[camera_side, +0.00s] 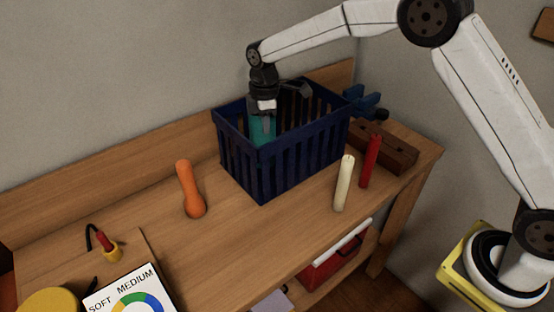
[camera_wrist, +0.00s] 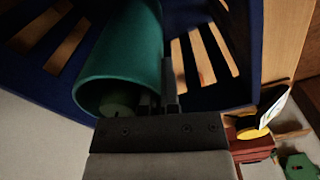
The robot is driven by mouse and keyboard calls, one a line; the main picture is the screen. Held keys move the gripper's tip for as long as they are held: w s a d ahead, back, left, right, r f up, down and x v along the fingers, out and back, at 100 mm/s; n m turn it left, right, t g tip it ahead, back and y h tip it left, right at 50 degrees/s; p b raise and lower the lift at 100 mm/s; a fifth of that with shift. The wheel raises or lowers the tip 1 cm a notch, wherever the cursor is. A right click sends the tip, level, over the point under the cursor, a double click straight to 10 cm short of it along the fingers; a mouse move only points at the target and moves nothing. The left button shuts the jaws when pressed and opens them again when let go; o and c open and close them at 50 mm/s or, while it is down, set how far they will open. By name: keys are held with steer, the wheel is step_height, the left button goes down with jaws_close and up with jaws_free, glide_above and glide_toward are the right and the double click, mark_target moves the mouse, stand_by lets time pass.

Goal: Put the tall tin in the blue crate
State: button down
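The tall tin (camera_side: 258,130) is a teal, open-topped cylinder. In the side view it is upright inside the left part of the blue crate (camera_side: 287,171), partly hidden by the crate's slatted wall. It also fills the upper left of the wrist view (camera_wrist: 122,50), with its open mouth towards the camera. My gripper (camera_side: 265,112) is above the tin, its fingers reaching down at its rim. In the wrist view the fingers (camera_wrist: 160,95) pinch the tin's wall, one inside and one outside. I cannot tell whether the tin's base touches the crate floor.
An orange bowling-pin shape (camera_side: 188,189) stands left of the crate. A cream candle (camera_side: 344,184) and a red candle (camera_side: 369,162) stand to its right, near a wooden block with a blue vise (camera_side: 368,101). The bench's front middle is clear.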

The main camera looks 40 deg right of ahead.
steer(key=shift+f, duration=1.45)
steer(key=c, duration=0.9)
jaws_free()
steer(key=shift+o, duration=0.2)
step_height(320, 180, up, 12)
steer(key=shift+r, duration=0.1)
